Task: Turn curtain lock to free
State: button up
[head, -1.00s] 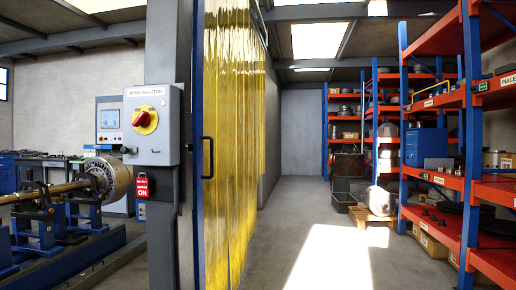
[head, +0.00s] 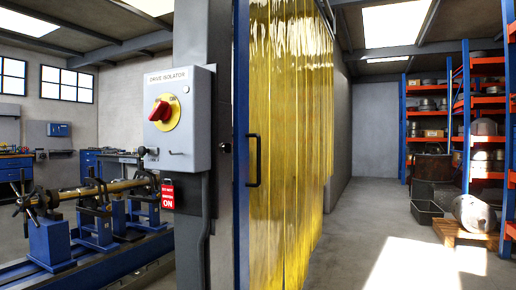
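The yellow strip curtain (head: 285,150) hangs in a blue frame (head: 241,150) with a dark vertical handle (head: 254,161). A small dark round knob (head: 226,147) sits on the grey post just left of that frame; it may be the curtain lock, but it is too small to read its setting. My gripper is not in view.
The grey drive isolator box (head: 180,120), with a red knob on a yellow disc (head: 164,113), stands out from the post. The shaft machine (head: 95,215) fills the left. Open floor (head: 365,230) lies right of the curtain; shelves (head: 480,110) and a pallet (head: 465,233) stand beyond.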

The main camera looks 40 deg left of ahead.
aim_at(227, 147)
jog(key=u, duration=0.25)
jog(key=i, duration=0.65)
jog(key=u, duration=0.55)
